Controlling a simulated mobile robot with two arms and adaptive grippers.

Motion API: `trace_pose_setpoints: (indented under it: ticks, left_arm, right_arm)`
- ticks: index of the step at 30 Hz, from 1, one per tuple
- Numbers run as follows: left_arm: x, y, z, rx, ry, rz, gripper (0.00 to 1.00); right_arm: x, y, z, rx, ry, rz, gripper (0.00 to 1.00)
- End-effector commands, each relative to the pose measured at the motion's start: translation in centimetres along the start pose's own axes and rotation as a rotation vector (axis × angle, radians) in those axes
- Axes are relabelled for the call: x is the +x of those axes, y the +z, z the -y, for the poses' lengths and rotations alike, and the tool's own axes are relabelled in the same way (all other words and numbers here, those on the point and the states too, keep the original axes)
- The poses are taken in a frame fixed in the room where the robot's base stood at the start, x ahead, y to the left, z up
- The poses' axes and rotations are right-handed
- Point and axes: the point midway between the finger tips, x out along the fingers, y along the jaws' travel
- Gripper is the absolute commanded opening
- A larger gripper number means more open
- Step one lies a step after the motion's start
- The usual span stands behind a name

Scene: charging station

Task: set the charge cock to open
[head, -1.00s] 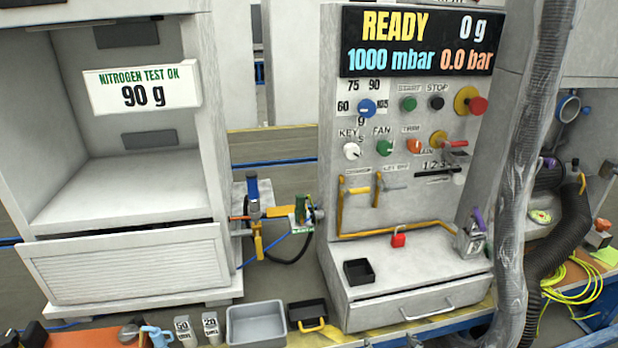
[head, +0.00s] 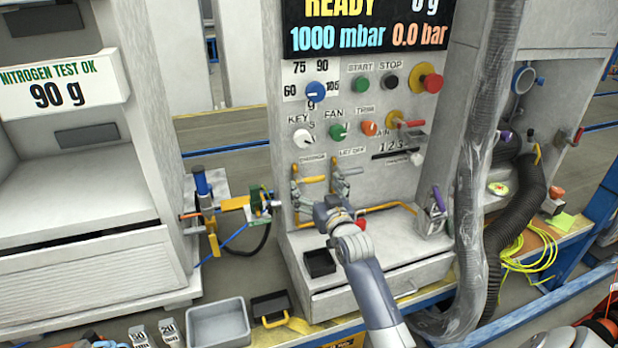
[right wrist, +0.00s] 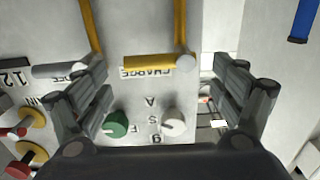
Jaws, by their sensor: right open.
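The charge cock (head: 311,180) is a yellow lever on the grey panel, below the CHARGE label in the head view. Its handle lies level, across the upright yellow pipe. In the right wrist view the charge cock (right wrist: 150,62) shows as a yellow bar beside the upside-down CHARGE label, with its round pivot at the bar's right end. My right gripper (head: 320,200) is in front of the panel, just below the cock. In the wrist view my right gripper (right wrist: 165,88) is open, with the bar between and beyond its spread fingers, not gripped. My left gripper is out of view.
A grey-handled let-off cock (head: 350,171) sits close to the right of the charge cock. Green fan (head: 338,131) and white key (head: 302,138) knobs are above. A black tray (head: 319,262) and red padlock (head: 361,224) are on the ledge below.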

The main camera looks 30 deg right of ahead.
Motion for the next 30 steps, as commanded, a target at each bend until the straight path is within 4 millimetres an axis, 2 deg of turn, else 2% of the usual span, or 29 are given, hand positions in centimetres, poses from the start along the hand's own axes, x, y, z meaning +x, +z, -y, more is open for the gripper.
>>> trace_pose_setpoints:
  ticks: [3,9,21,22,23,30]
  left_arm:
    - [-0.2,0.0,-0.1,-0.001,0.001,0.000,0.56]
    - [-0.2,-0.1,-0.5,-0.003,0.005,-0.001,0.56]
    - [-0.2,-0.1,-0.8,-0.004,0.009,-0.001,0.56]
    - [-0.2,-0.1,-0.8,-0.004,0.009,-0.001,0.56]
    - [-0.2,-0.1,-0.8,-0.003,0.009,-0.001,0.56]
    - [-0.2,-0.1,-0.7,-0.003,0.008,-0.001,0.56]
  right_arm:
    - [1.9,-0.1,0.0,-0.001,0.000,0.001,0.88]
    - [3.7,0.0,0.0,0.000,0.000,0.001,0.88]
    - [4.3,0.1,0.0,0.000,0.000,0.001,0.88]
    - [4.3,0.1,0.0,0.000,0.000,0.001,0.86]
    - [4.3,0.1,0.0,0.000,0.000,0.001,0.79]
    - [4.3,0.1,0.0,0.000,0.000,0.001,0.25]
